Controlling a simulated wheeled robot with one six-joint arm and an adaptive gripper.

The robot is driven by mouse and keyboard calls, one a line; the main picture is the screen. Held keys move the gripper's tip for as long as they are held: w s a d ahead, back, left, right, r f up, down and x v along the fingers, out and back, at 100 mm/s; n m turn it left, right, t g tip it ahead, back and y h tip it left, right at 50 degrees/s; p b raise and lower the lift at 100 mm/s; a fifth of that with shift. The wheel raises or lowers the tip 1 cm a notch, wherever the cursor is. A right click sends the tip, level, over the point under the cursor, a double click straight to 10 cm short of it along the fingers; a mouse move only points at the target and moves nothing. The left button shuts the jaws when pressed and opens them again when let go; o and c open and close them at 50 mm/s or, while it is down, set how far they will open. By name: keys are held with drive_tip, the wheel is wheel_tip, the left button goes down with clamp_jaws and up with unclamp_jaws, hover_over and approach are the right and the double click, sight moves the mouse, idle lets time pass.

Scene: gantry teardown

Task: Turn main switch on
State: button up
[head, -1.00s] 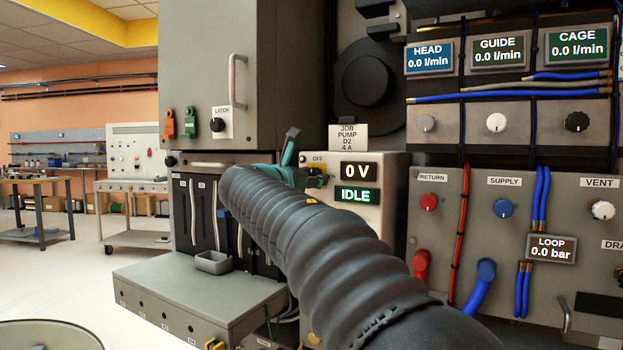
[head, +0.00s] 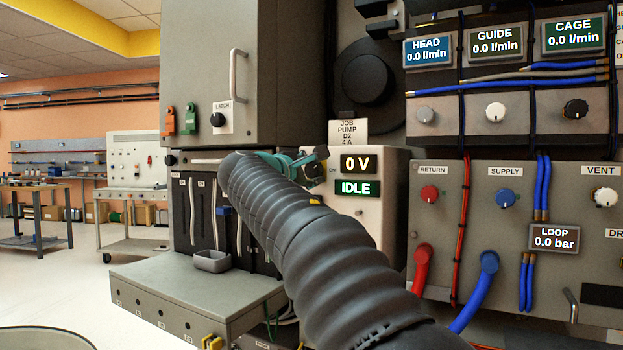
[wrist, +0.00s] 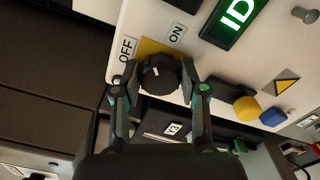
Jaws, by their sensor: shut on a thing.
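The main switch is a black rotary knob (wrist: 158,75) on a yellow plate (wrist: 148,47), with an OFF label (wrist: 127,49) and an ON label (wrist: 177,32) beside it in the wrist view. My gripper (wrist: 160,88) has one finger on each side of the knob and is shut on it. I cannot tell which label the knob's small pale mark points at. In the head view my gripper (head: 312,162) is at the switch panel (head: 375,215), and the arm and fingers hide most of the knob. The panel's displays read 0 V (head: 358,165) and IDLE (head: 356,188).
A yellow button (wrist: 247,108) and a blue button (wrist: 273,116) sit close to the right finger in the wrist view. A grey cabinet (head: 285,75) stands above left. A grey bench box (head: 200,290) juts out below. Hoses and knobs fill the right panel (head: 460,240).

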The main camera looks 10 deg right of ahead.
drive_tip(key=m+b, duration=0.2)
drive_tip(key=m, duration=0.2)
drive_tip(key=shift+f, duration=0.15)
drive_tip(key=shift+m+b, duration=0.75)
drive_tip(key=shift+m, duration=0.95)
drive_tip(key=o, duration=1.1)
drive_tip(key=shift+o, duration=0.2)
drive_tip(key=v, duration=1.2)
